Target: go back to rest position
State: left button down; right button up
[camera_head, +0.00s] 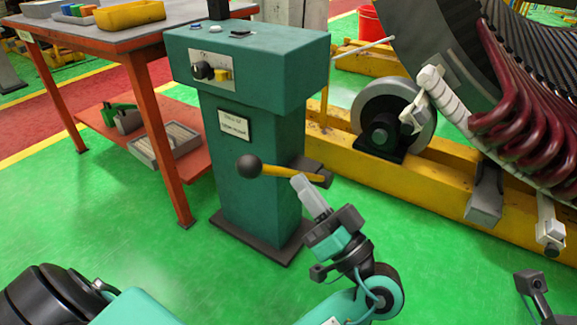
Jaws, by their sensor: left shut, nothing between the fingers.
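My left gripper (300,181) reaches up from the bottom of the view, its grey fingers shut and empty. Its fingertips appear just at the lower edge of the yellow lever (284,172) on the green control pedestal (255,150). I cannot tell whether they touch it. The lever lies roughly level, with its black ball knob (249,166) to the left of my fingertips. At the lower right edge a dark grey part (531,284) with a cable shows, probably of my right gripper. Its fingers cannot be made out.
The large stator (520,125) with dark red coils stands at the right on a yellow base (450,190) with a roller wheel (385,130). A workbench (110,35) with a yellow bin (130,14) stands at the left. The green floor (120,225) in front is clear.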

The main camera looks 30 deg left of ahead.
pick_arm(q)
jog(key=shift+s+d+f, duration=0.15)
jog(key=shift+d+f, duration=0.1)
jog(key=shift+d, duration=0.25)
